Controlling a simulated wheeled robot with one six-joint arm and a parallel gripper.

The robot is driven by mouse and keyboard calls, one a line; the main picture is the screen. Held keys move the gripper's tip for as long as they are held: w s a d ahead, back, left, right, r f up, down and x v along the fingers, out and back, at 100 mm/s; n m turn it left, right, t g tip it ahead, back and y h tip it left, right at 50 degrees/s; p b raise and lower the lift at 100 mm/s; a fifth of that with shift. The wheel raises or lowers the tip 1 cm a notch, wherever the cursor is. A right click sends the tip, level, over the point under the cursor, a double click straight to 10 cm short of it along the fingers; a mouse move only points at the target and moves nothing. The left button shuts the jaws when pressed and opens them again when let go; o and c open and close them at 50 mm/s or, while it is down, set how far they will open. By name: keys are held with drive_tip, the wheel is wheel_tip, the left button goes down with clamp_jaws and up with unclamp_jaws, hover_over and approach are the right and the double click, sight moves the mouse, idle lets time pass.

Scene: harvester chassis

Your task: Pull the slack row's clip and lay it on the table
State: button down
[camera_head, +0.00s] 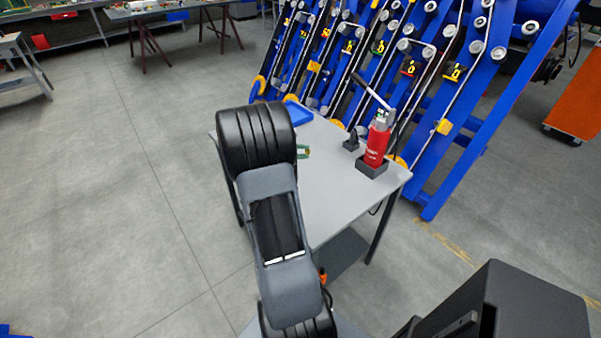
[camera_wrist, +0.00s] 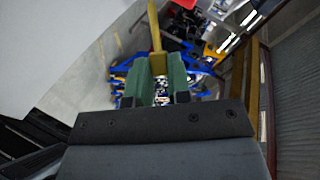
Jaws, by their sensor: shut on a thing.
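My gripper (camera_wrist: 158,56) has two green fingers and shows in the wrist view shut on a narrow mustard-yellow piece, which looks like a clip (camera_wrist: 154,28). The clip sticks out past the fingertips. In the head view only a small green part of my gripper (camera_head: 304,152) shows beside my dark arm, over the grey table (camera_head: 335,190); the held clip is too small to make out there. Blue rows (camera_head: 480,95) of the harvester chassis stand behind the table, with belts, rollers and several yellow pieces. I cannot tell which row is slack.
A red bottle-like tool (camera_head: 377,142) stands in a dark holder at the table's right, with a small black object (camera_head: 351,141) beside it. A blue tray (camera_head: 297,113) lies at the far left corner. The table's middle is clear. An orange cart (camera_head: 575,95) stands far right.

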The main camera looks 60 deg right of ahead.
drive_tip(key=shift+s+f+b, duration=0.1)
drive_tip(key=shift+f+b, duration=7.05)
drive_tip(key=shift+f, duration=0.8)
drive_tip(key=c, duration=1)
unclamp_jaws()
drive_tip(key=p+v, duration=0.1)
drive_tip(key=v, duration=1.2)
drive_tip(key=shift+w+a+r+p, duration=0.15)
drive_tip(key=shift+w+a+p, duration=0.1)
drive_tip(key=shift+p, duration=0.1)
